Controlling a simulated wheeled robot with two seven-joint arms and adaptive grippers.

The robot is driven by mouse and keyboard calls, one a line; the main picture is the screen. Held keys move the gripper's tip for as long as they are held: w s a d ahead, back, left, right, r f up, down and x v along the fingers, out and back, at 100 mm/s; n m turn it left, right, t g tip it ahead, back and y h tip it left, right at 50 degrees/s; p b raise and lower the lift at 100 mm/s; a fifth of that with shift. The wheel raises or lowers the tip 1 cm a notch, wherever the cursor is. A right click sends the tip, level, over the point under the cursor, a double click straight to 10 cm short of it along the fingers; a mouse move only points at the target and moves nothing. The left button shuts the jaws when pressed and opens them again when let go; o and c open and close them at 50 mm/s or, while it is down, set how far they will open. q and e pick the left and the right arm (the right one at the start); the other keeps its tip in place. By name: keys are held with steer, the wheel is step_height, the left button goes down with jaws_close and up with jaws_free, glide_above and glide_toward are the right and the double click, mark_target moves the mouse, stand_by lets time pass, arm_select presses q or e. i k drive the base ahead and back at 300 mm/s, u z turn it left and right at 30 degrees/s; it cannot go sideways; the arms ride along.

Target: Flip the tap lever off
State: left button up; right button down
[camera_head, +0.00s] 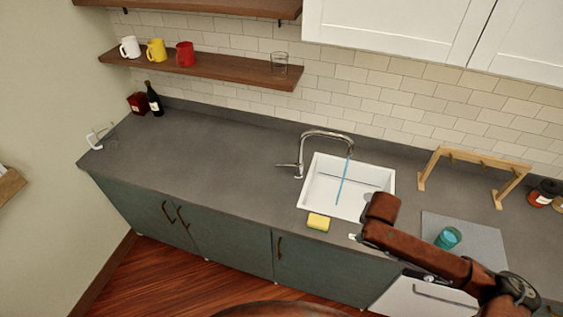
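A curved metal tap (326,134) stands behind the left back corner of the white sink (388,192). Its lever (287,165) sticks out to the left from the tap's base. A thin blue stream of water (344,180) runs from the spout down into the sink. My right arm (425,255), reddish brown, comes in from the lower right and bends in front of the sink, covering its front right corner. It is clear of the lever. I cannot make out the fingers of my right gripper. My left arm and gripper are not in view.
A yellow sponge (318,222) lies at the sink's front edge. A teal cup (447,238) is on a grey board (485,243), near a wooden rack (475,160). Mugs and a glass (279,63) stand on the shelf (225,72). The counter (215,150) left of the lever is clear.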

mark_target(297, 167)
steer(key=z, duration=0.75)
steer(key=i, duration=0.8)
steer(key=u, duration=1.85)
